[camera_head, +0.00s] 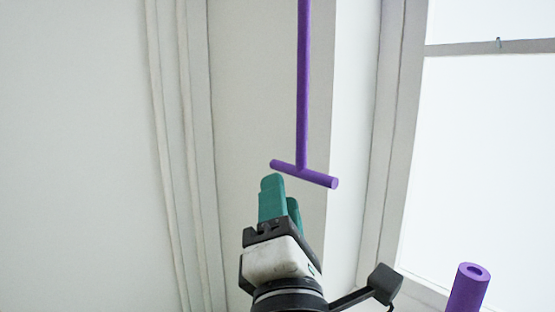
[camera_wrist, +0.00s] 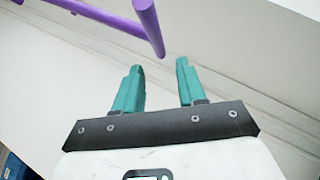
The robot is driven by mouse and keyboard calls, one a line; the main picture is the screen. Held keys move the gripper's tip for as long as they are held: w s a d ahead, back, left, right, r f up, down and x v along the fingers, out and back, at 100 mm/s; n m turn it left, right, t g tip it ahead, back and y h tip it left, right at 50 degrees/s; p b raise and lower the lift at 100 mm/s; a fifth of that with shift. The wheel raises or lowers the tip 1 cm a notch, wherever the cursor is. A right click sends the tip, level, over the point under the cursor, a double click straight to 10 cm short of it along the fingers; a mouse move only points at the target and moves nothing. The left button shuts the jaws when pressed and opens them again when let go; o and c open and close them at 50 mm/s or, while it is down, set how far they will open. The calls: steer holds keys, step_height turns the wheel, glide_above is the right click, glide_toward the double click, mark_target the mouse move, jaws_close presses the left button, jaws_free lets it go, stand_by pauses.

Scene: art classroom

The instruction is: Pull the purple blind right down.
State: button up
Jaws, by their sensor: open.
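A purple pull rod (camera_head: 303,90) hangs from the top of the head view and ends in a short purple crossbar handle (camera_head: 318,178). In the wrist view, the handle (camera_wrist: 150,25) and rod (camera_wrist: 100,14) show at the upper left. My gripper (camera_head: 281,189) has teal fingers. It is open and empty, just below the handle in the head view. In the wrist view, one end of the handle appears just past the gap between the fingertips (camera_wrist: 160,66). No purple blind sheet shows in either view.
A bright window (camera_head: 485,140) with a pale frame (camera_head: 395,130) is at the right. A hollow purple tube (camera_head: 468,287) shows at the lower right. A pale wall (camera_head: 80,150) with vertical mouldings fills the left, free of objects.

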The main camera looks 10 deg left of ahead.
mark_target(278, 167)
steer(key=p+x, duration=0.1)
steer(key=x, duration=0.6)
steer(key=shift+w+a, duration=0.1)
steer(key=shift+w, duration=0.25)
jaws_close()
